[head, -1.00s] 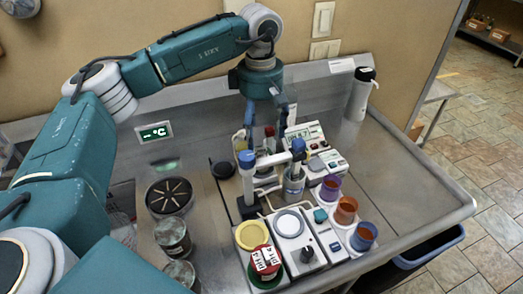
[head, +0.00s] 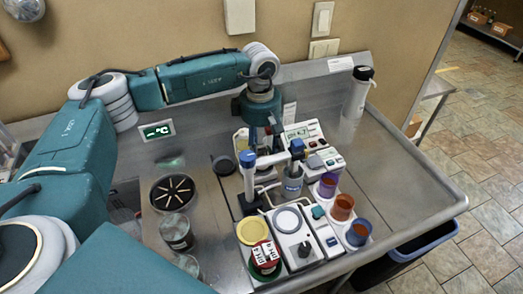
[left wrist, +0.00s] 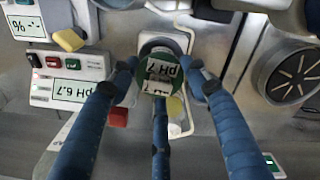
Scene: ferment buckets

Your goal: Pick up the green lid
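The green lid (left wrist: 148,82) is a dark green disc with a white pH 7 label, seen from above in the left wrist view. My left gripper (left wrist: 162,82) has its blue fingers spread around the lid, with the fingertips close to its rim. I see no clear grip on it; whether any tip touches is hard to tell. In the head view my left gripper (head: 262,135) points down behind the electrode stand, and the lid is hidden there. My right gripper is not in view.
A blue-tipped electrode stand (head: 248,180) is just in front of the gripper. A pH meter (head: 303,135) is to its right. A red pH 4 lid (head: 265,254), a yellow lid (head: 251,231) and coloured cups (head: 342,207) are nearer. The counter's right side (head: 410,190) is clear.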

